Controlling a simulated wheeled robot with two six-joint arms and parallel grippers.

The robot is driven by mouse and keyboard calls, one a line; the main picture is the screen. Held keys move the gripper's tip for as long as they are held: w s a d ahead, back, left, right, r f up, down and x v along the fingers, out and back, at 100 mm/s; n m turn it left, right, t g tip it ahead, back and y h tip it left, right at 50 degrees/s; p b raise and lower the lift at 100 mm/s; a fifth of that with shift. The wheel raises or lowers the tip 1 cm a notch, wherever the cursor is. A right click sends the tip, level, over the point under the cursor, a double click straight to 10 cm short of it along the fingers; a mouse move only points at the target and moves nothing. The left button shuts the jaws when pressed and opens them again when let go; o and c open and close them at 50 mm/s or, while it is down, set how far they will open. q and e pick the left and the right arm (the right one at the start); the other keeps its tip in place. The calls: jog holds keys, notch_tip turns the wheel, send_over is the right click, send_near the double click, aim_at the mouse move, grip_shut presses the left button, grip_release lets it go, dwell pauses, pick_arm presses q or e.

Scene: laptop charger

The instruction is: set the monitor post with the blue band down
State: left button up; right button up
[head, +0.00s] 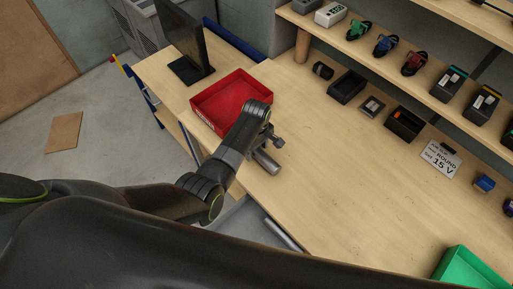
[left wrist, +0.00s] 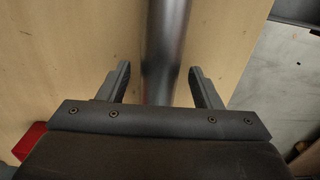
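A smooth grey metal post (left wrist: 165,45) runs between the two fingers of my left gripper (left wrist: 162,84) in the left wrist view. A gap shows on each side of it, so the fingers stand open around it. In the head view my left gripper (head: 270,142) is over the bench near its front edge, just right of the red tray. A short grey cylinder (head: 266,162) shows below it, probably the same post. No blue band is visible on it; much is hidden by the gripper. My right gripper is not in view.
The red tray (head: 232,98) lies left of the gripper, with a dark monitor (head: 183,38) behind it. Dark bins (head: 404,123), a 15 V card (head: 440,158) and a green tray (head: 470,270) are to the right. The bench middle (head: 345,185) is clear.

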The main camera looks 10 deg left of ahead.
pick_arm(q)
notch_tip(320, 180, up, 12)
jog(key=shift+r, duration=0.2)
dwell(0.5)
dwell(0.4)
